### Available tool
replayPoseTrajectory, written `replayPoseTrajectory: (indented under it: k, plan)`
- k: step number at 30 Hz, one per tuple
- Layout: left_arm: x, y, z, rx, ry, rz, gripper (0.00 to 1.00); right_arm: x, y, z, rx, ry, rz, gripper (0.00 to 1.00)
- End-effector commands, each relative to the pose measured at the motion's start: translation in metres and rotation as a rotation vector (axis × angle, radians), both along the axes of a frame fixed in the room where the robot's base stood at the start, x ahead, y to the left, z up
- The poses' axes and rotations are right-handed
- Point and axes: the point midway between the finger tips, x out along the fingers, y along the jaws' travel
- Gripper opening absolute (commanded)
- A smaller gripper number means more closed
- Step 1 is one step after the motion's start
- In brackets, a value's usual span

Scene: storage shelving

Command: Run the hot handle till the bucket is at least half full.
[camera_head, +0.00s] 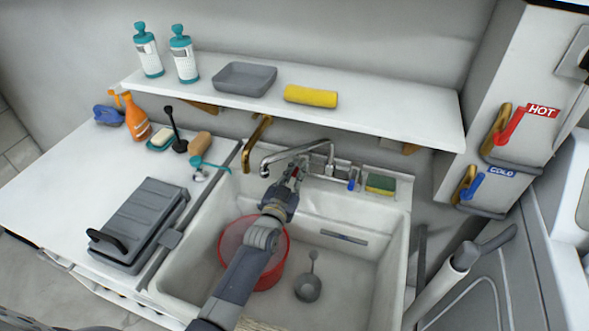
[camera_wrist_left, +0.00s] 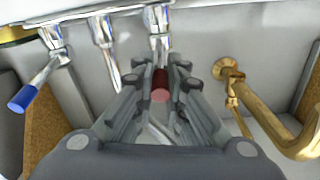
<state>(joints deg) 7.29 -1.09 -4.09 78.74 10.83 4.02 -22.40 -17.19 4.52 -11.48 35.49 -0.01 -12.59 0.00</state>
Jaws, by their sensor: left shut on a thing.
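The hot handle (camera_wrist_left: 160,84) is red and sits between the fingers of my left gripper (camera_wrist_left: 160,92) in the left wrist view. My left gripper (camera_head: 294,172) is shut on it at the back of the sink, by the chrome faucet (camera_head: 300,151). In the head view my fingers mostly hide this handle. The translucent red bucket (camera_head: 231,243) stands upright in the sink below the spout, partly covered by my left arm. I cannot make out a water stream or the level in the bucket. My right gripper is not in view.
The blue cold handle (camera_wrist_left: 35,88) is left of my fingers in the wrist view; a brass pipe (camera_wrist_left: 285,135) is close on the right. A shelf (camera_head: 390,113) overhangs the sink. A grey ladle (camera_head: 308,287) lies in the basin. Red HOT (camera_head: 511,125) and blue COLD (camera_head: 472,187) levers are on the right.

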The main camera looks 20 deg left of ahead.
Motion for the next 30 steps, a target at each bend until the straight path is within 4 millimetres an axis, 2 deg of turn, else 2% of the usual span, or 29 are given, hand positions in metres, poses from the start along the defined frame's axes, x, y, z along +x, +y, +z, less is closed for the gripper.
replayPoseTrajectory:
  k: [8, 9, 11, 23, 26, 30]
  plan:
    - [0.001, -0.001, 0.002, 0.000, -0.004, -0.001, 0.00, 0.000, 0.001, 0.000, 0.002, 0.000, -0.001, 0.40]
    - [0.001, -0.001, 0.002, 0.000, -0.004, -0.001, 0.20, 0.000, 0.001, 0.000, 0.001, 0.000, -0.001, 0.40]
    - [0.000, -0.001, 0.002, 0.000, -0.004, -0.001, 0.31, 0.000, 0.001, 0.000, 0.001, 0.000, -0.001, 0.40]
    - [-0.003, 0.000, -0.001, -0.001, 0.001, -0.001, 0.31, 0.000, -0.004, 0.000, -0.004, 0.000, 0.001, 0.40]
    - [-0.012, 0.000, -0.001, -0.001, 0.001, -0.001, 0.31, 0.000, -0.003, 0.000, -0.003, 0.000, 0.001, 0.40]
    - [-0.034, 0.001, -0.001, -0.001, 0.002, -0.001, 0.31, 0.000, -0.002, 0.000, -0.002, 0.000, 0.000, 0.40]
